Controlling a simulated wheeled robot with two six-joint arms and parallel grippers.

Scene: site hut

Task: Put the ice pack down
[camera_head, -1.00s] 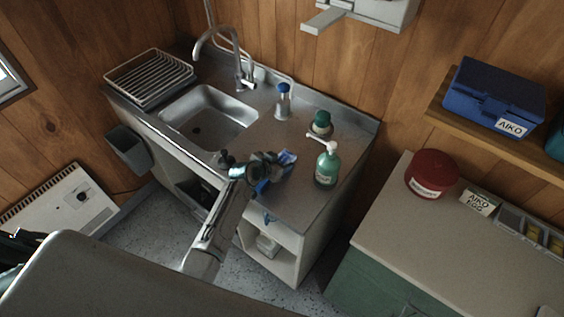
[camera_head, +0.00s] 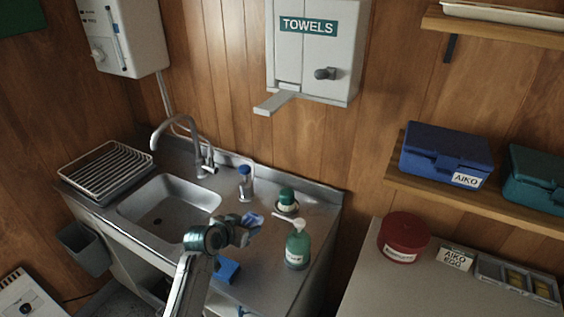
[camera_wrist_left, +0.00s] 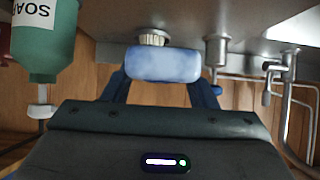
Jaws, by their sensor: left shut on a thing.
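The ice pack is a pale blue, rounded block (camera_wrist_left: 162,64) held between the dark fingers of my left gripper in the left wrist view. In the head view the ice pack (camera_head: 253,220) shows at the tip of my left gripper (camera_head: 246,226), over the counter (camera_head: 262,262) to the right of the sink. The gripper is shut on it. I cannot tell whether the pack touches the counter. My right gripper is not in view.
A green soap bottle (camera_head: 297,248) stands right of the ice pack. A blue block (camera_head: 227,270) lies in front. The sink (camera_head: 170,200) is left.

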